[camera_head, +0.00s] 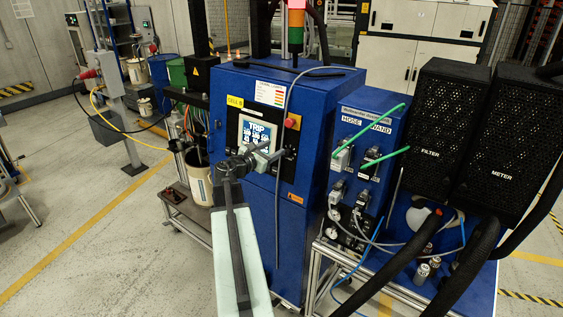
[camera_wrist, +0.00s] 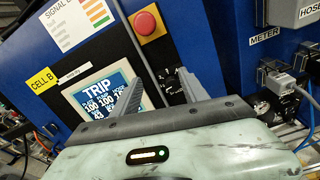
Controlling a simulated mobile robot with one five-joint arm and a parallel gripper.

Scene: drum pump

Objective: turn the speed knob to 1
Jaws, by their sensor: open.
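The control panel is on the front of a blue cabinet (camera_head: 310,130), with a lit screen (camera_wrist: 103,92) reading TRIP. Right of the screen is a small dark area with white marks, apparently the speed knob (camera_wrist: 168,78). It lies between my fingers in the wrist view, partly hidden by the right finger, and its setting cannot be read. My gripper (camera_wrist: 160,80) is open and empty, with its fingers pointing at the panel. In the head view my gripper (camera_head: 268,153) covers part of the panel; I cannot tell whether it touches anything.
A red stop button (camera_wrist: 150,22) sits above the knob area. A grey cable (camera_wrist: 140,62) hangs across the panel front, appearing between my fingers.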

